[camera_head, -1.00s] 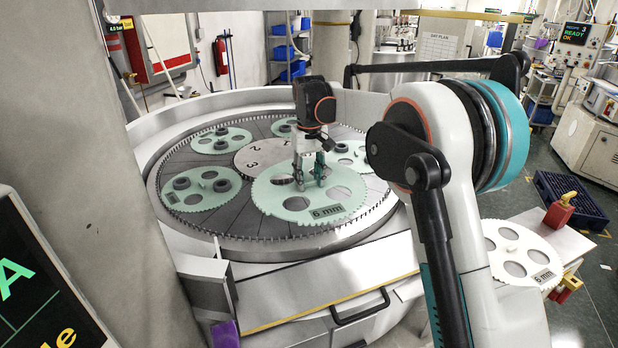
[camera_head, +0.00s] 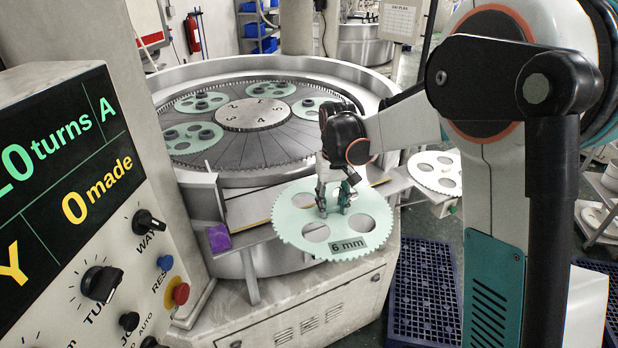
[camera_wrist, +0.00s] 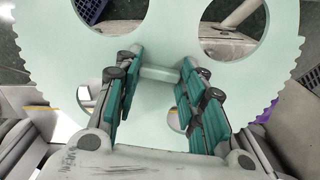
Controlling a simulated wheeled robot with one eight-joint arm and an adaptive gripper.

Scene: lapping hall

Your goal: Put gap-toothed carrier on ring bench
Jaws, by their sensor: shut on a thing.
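The pale green toothed carrier (camera_head: 290,222) marked "6 mm" hangs roughly level in front of the lapping machine's ring, clear of it. My gripper (camera_head: 335,208) holds it from above near its middle. In the wrist view, my gripper's teal fingers (camera_wrist: 158,95) are shut on a short hub on the carrier (camera_wrist: 172,30). Teeth show on the carrier's right edge there; a stretch higher up that edge looks smooth. I cannot tell for sure which surface is the ring bench.
The round lapping machine (camera_head: 200,172) bears several green carriers. A white carrier (camera_head: 424,180) lies on a stand to the right; another (camera_head: 598,218) lies at the far right edge. A control panel (camera_head: 80,215) stands close on the left. A blue pallet (camera_head: 422,300) lies on the floor.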

